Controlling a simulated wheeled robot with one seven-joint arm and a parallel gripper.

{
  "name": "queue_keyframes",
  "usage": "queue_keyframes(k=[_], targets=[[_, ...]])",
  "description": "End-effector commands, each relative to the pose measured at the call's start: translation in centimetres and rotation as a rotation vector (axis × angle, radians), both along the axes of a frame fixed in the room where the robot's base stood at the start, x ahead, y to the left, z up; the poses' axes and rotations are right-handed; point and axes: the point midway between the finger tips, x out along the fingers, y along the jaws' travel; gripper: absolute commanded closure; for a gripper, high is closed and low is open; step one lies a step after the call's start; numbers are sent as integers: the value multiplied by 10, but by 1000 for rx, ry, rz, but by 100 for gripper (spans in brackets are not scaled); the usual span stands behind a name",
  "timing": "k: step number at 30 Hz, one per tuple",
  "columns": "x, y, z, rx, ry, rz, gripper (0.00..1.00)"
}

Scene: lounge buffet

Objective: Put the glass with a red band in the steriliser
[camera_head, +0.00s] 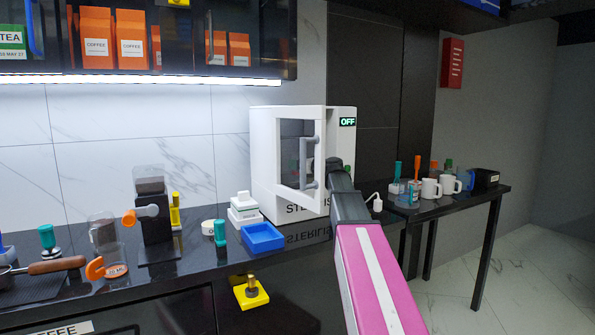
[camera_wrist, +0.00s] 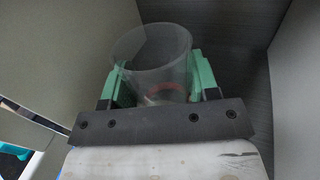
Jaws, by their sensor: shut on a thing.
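The steriliser (camera_head: 264,150) is a white box on the dark counter, with a green "OFF" display. Its windowed door (camera_head: 281,165) has a grey handle and appears to stand open. My arm reaches in past the door's right edge, so my gripper is mostly hidden in the head view. In the wrist view my gripper (camera_wrist: 158,88) has green fingers shut on a clear glass (camera_wrist: 150,58). A faint reddish band shows low on the glass. Pale and dark grey surfaces surround the glass closely. What lies beneath it is hidden.
A blue tray (camera_head: 262,238) and a white stacked item (camera_head: 243,210) stand before the steriliser. White mugs (camera_head: 431,188) and utensils stand on the right table.

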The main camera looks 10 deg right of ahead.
Motion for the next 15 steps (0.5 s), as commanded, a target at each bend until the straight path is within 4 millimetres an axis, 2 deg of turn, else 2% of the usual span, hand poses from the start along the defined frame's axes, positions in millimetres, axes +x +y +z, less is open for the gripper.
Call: queue_keyframes(k=[5,15], targets=[[0,0,-23,2,1,0,74],[0,0,-25,1,0,0,74]])
